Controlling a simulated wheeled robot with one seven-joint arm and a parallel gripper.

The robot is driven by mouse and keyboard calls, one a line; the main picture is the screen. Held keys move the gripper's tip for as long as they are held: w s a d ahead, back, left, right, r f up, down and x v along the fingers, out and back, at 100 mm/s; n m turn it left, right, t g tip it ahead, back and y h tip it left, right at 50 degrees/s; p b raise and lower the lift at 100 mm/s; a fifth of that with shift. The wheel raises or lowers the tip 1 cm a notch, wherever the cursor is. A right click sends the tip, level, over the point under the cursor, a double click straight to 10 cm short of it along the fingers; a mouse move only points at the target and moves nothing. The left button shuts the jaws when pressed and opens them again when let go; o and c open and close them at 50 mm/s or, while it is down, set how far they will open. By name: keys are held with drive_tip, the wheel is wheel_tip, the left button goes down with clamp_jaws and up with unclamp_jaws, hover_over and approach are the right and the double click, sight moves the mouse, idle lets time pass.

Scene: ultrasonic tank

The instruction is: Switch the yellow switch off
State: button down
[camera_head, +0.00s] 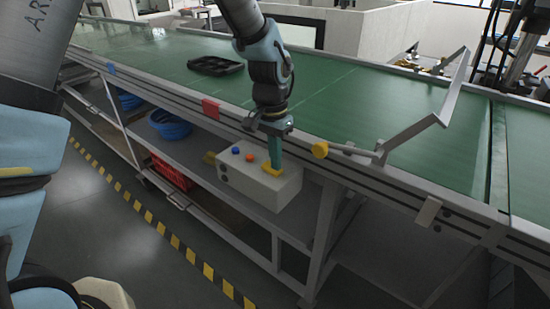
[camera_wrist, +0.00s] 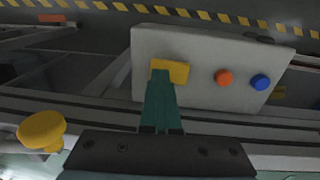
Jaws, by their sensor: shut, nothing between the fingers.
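The yellow switch (camera_head: 271,170) sits on top of a white control box (camera_head: 240,183) on the shelf below the table edge. In the wrist view the yellow switch (camera_wrist: 178,70) is at the left part of the box (camera_wrist: 205,45). My gripper (camera_head: 276,166) points down with its green fingers shut and empty. In the wrist view the fingertips (camera_wrist: 161,74) overlap the near left part of the switch. They look at or very close to it; I cannot tell whether they touch. The switch's on or off position is not clear.
An orange button (camera_wrist: 224,77) and a blue button (camera_wrist: 261,82) are on the same box. A yellow knob (camera_head: 320,150) on a bent metal bar (camera_head: 425,120) stands right of my gripper. A black tray (camera_head: 215,66) lies on the green conveyor (camera_head: 350,98).

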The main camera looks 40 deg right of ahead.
sight(269, 165)
drive_tip(key=shift+w+a+f, duration=0.1)
drive_tip(key=shift+w+a, duration=0.1)
drive_tip(key=shift+w, duration=0.25)
drive_tip(key=shift+w+a+f, duration=0.1)
drive_tip(key=shift+w+a, duration=0.05)
drive_tip(key=shift+w, duration=0.25)
drive_tip(key=shift+r, duration=0.1)
wheel_tip(269, 165, up, 5)
drive_tip(key=p, duration=0.4)
drive_tip(key=shift+w+d+f, duration=0.1)
drive_tip(key=shift+w+f, duration=0.05)
drive_tip(key=shift+f, duration=0.05)
drive_tip(key=shift+r+b, duration=0.35)
drive_tip(key=shift+b, duration=0.2)
wheel_tip(269, 165, up, 9)
drive_tip(key=b, duration=0.2)
drive_tip(key=shift+w, duration=0.25)
drive_tip(key=shift+f, duration=0.1)
